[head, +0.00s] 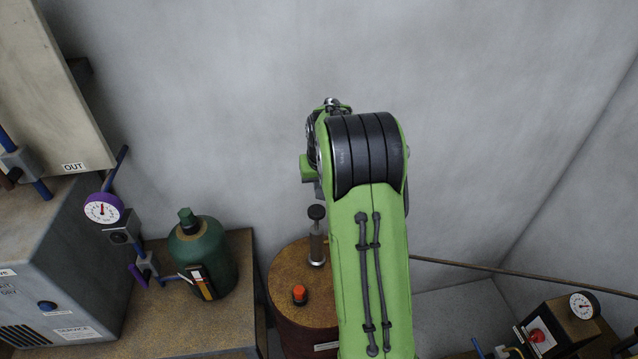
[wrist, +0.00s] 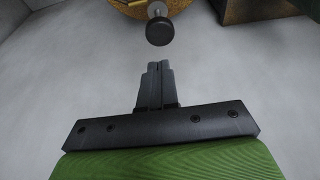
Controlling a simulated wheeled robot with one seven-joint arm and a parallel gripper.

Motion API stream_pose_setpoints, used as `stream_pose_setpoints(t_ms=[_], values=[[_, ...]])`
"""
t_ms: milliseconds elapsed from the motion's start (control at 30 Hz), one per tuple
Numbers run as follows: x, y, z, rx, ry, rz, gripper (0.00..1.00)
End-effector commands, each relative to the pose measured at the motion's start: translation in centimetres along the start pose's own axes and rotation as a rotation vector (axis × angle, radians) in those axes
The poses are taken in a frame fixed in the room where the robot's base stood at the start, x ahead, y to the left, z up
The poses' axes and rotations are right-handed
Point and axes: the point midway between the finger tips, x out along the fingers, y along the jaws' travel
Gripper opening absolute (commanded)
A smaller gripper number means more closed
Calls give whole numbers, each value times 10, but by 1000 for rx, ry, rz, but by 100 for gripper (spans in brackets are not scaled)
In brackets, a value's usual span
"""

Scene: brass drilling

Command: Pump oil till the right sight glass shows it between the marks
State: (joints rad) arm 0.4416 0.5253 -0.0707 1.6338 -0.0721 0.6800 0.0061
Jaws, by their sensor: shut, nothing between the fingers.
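A hand pump with a black round knob (head: 317,212) on a metal stem stands on a rusty brown drum (head: 283,270). The knob (wrist: 160,31) also shows in the wrist view, just beyond my fingertips. My gripper (wrist: 158,68) is shut and empty, its fingers together and a small gap apart from the knob. In the head view my green arm hides most of the gripper, which is above the pump. A green bottle (head: 200,255) to the left carries a narrow upright strip on its front. I cannot make out a right sight glass or its marks.
A grey machine with a purple-rimmed gauge (head: 103,208) and blue pipes stands at the left. An orange cap (head: 299,295) sits on the drum. A bare wall is behind.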

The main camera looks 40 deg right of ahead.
Motion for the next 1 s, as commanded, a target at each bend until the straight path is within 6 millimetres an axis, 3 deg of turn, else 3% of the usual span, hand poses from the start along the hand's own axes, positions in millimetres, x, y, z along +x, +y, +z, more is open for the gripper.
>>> stream_pose_setpoints(t_ms=[200,400,1000], values=[[49,0,1,0,-5,0,0],[81,0,8,0,-3,0,0],[101,0,14,0,0,0,0]])
